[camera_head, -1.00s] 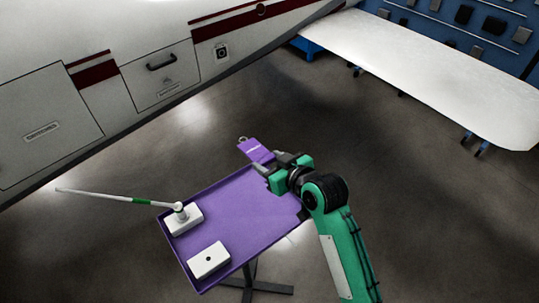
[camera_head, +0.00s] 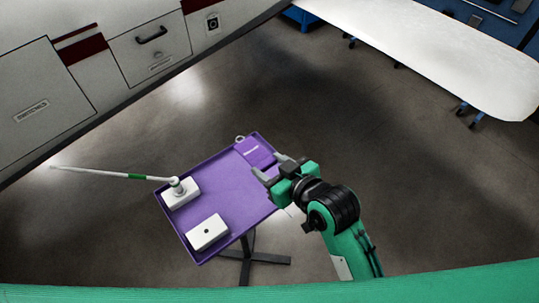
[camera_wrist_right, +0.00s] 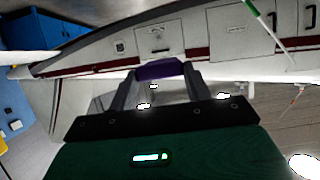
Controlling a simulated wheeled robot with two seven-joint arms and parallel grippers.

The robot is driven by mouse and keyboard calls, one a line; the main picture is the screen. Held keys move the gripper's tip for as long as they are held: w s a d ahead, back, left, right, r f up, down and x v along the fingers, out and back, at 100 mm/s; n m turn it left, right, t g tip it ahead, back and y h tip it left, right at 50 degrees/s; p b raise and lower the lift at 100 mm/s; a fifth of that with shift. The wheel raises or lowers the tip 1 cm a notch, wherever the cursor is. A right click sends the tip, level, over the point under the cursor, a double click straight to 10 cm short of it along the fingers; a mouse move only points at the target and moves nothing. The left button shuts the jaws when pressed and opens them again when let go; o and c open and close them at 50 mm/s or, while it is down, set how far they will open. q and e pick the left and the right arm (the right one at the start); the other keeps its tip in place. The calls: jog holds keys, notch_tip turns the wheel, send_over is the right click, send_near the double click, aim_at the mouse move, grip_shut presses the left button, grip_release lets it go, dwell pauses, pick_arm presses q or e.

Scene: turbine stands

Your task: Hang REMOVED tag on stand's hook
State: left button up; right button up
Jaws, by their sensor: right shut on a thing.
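A purple tag (camera_head: 258,151) with pale lettering and a metal ring (camera_head: 240,139) at its end is in my right gripper (camera_head: 270,168). The gripper is shut on the tag's near end, and the ring points away, to the upper left. In the head view the tag overlaps the far right corner of the purple tray stand (camera_head: 225,190); its height above the tray cannot be told. In the right wrist view the purple tag (camera_wrist_right: 160,70) sits between the two fingertips. I cannot make out a hook on the stand. My left gripper is out of view.
On the tray are a white block (camera_head: 182,196) bearing a long thin rod (camera_head: 110,174) with a green band, and a white block (camera_head: 207,234) with a dark hole. The rod sticks out left.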

jog(key=s, duration=0.5)
jog(key=shift+s+d, duration=0.1)
jog(key=shift+d, duration=0.2)
